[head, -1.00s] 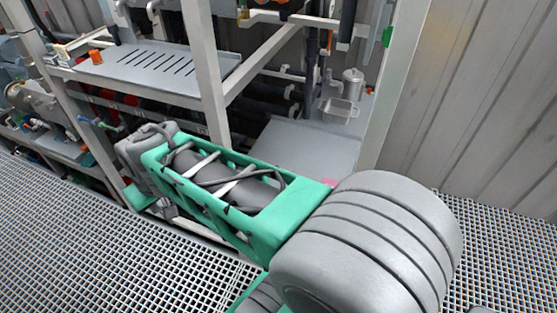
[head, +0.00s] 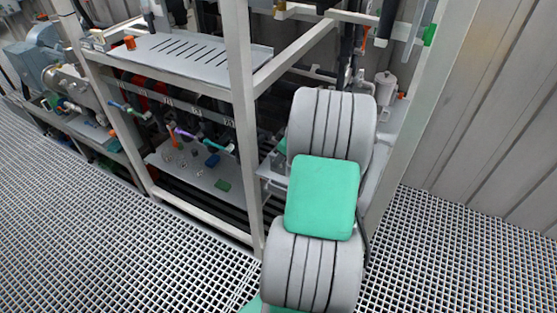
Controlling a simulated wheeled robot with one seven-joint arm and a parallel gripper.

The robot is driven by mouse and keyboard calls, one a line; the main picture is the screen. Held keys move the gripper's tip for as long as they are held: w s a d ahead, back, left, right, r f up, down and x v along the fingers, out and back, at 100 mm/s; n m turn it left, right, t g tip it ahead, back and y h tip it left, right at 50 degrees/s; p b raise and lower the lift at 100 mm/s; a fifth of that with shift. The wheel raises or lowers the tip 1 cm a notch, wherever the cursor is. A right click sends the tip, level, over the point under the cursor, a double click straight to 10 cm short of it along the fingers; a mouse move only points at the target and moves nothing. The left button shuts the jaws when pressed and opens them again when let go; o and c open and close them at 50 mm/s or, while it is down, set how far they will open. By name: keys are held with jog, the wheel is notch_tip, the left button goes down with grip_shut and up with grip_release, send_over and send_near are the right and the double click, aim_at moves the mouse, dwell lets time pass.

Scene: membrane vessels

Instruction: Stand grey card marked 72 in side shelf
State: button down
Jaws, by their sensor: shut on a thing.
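My gripper is not in view; my grey and green arm covers the place where it reaches in between the frame posts on the right. No grey card marked 72 can be made out. The right-hand bay of the frame holds a grey shelf plate (head: 391,127), which seems to be the side shelf. My arm hides most of it, and only its right part and a bit at the left show. A metal canister (head: 386,88) stands at its back right.
A slotted grey shelf (head: 175,50) with an orange piece (head: 129,42) is at upper left. Below it, a lower shelf (head: 165,156) holds several small coloured items. A white post (head: 241,110) stands just left of my arm. Grating floor (head: 110,235) at left is clear.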

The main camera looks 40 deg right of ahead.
jog(key=shift+f+b, duration=2.7)
jog(key=shift+f, duration=1.75)
jog(key=shift+f, duration=0.15)
jog(key=c, duration=1.3)
grip_release()
jog(key=shift+o, duration=0.2)
jog(key=a+b+v, duration=0.1)
jog(key=v, duration=0.6)
jog(key=shift+d+r, duration=0.4)
jog(key=shift+d, duration=0.15)
jog(key=shift+s+m, duration=0.15)
jog(key=shift+m, duration=0.15)
